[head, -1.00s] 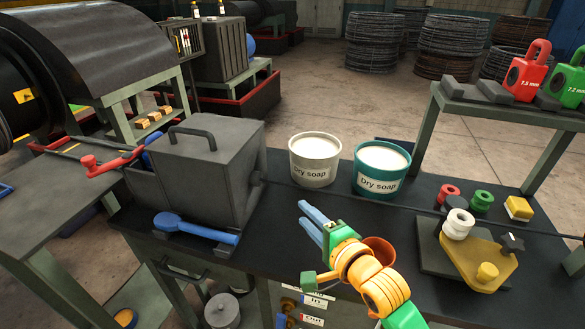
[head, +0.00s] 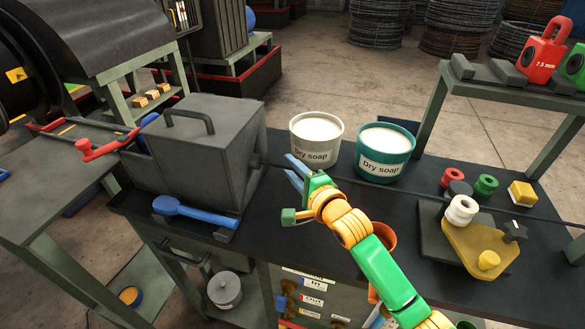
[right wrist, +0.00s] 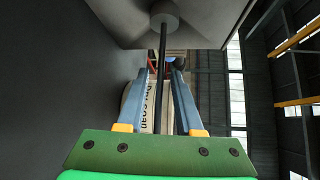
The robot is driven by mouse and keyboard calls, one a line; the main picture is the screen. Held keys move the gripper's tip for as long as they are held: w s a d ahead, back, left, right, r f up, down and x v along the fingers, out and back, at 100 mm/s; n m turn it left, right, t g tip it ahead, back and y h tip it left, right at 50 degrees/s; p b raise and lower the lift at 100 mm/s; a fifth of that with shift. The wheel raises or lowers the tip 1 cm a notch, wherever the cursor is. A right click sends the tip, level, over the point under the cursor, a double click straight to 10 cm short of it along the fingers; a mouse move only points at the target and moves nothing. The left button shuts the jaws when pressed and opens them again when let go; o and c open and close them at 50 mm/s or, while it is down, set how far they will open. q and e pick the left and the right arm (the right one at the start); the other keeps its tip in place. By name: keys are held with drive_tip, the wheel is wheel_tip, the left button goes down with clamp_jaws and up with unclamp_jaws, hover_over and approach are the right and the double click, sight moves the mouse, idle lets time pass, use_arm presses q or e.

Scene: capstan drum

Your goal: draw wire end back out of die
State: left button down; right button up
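The wire (head: 437,188) is a thin dark rod. It leaves the right side of the grey lidded box (head: 203,145) and runs right, past the soap buckets. In the right wrist view the wire (right wrist: 161,70) comes straight out of a round grey boss (right wrist: 163,14) on the box. My right gripper (head: 290,170) is open, its blue fingers close to the box's wire exit. In the right wrist view the right gripper (right wrist: 159,66) has a finger on each side of the wire, with gaps visible. The die itself is hidden. My left gripper is out of view.
A white soap bucket (head: 316,140) and a teal one (head: 384,152) stand just behind the wire. A blue lever (head: 194,211) lies in front of the box. A yellow plate with rollers (head: 480,247) is at right. An orange cup (head: 382,235) is partly behind my arm.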

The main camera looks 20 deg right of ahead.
clamp_jaws()
idle(1.2)
